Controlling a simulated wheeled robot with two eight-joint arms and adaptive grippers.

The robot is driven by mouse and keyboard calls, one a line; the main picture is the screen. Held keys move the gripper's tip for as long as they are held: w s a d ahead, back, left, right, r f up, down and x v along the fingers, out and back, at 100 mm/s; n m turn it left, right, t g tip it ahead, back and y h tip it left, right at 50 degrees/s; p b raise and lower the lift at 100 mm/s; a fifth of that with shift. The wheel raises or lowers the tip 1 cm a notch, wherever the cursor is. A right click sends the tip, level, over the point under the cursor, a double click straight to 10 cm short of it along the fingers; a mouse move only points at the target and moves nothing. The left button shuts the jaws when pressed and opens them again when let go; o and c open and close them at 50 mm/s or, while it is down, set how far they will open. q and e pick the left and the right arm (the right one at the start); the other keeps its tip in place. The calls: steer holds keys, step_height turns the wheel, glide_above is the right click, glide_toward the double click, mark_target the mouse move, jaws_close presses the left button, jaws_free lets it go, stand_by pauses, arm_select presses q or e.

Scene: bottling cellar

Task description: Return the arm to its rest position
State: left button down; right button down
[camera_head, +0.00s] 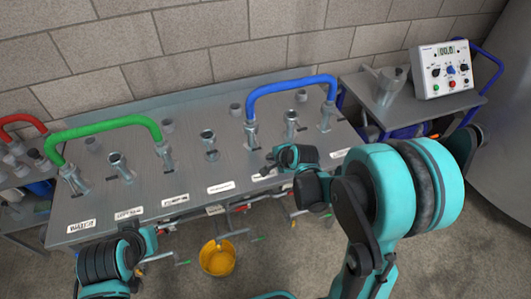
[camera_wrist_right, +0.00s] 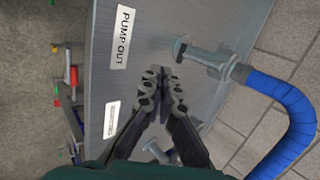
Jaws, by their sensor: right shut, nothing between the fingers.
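My right arm (camera_head: 400,190) reaches in from the lower right of the head view, over the front right of the metal hose table. My right gripper (camera_head: 269,160) is shut and empty, above the table's front part near the blue hose's left end. In the right wrist view its fingers (camera_wrist_right: 163,76) are together with nothing between them, over the table top and apart from the pipe stub beside them. My left arm (camera_head: 100,262) is at the lower left of the head view, in front of the table; its fingers are not clear.
The metal table (camera_head: 185,180) carries several upright pipe ports. A green hose (camera_head: 105,128) and a blue hose (camera_head: 290,84) arch between ports. A yellow bucket (camera_head: 217,258) stands on the floor in front. A control box (camera_head: 443,70) sits on a side table; a tank (camera_head: 508,130) is at right.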

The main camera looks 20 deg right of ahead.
steer(key=v, duration=0.3)
steer(key=p+v, duration=0.1)
steer(key=shift+s+f, duration=0.15)
steer(key=shift+s, duration=0.35)
